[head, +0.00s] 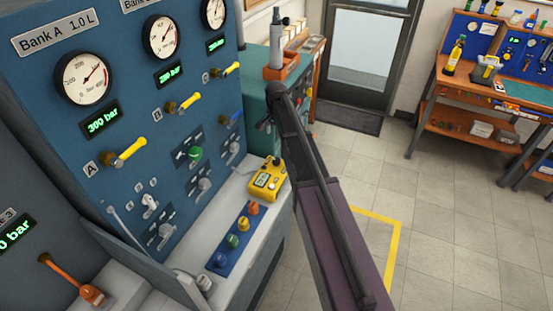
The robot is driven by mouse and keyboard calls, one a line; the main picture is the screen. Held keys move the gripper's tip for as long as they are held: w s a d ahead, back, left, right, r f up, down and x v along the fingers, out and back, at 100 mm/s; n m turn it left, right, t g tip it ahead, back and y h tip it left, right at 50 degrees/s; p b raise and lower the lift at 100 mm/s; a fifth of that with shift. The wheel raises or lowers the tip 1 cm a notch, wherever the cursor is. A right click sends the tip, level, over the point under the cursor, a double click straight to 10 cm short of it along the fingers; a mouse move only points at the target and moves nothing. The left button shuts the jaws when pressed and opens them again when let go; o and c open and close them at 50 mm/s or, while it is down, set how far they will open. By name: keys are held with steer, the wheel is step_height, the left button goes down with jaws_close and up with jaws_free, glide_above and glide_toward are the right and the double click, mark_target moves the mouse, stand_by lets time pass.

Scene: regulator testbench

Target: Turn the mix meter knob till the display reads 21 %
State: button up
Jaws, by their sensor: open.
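A yellow meter (264,190), likely the mix meter, stands on the pale ledge at the foot of the blue panel. Its small lit display (262,180) faces up, with digits too small to read. A dark knob (276,162) seems to be at its far end; its setting cannot be made out. My gripper (264,126) is open at the far end of my dark arm, above and beyond the meter and apart from it. My arm passes just right of the meter, and its links partly hide the gripper.
A blue strip (227,250) with several coloured knobs lies on the ledge, nearer than the meter. The blue panel (140,100) with gauges and yellow-handled valves rises at left. A green bench (256,68) stands behind. Open tiled floor (440,200) lies to the right.

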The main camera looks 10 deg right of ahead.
mark_target(276, 160)
steer(key=shift+f, duration=0.25)
step_height(276, 160, down, 13)
steer(key=b, duration=1.3)
steer(key=shift+f+b, duration=0.15)
steer(key=shift+b, duration=0.25)
steer(key=shift+c, duration=0.2)
steer(key=c, duration=1.1)
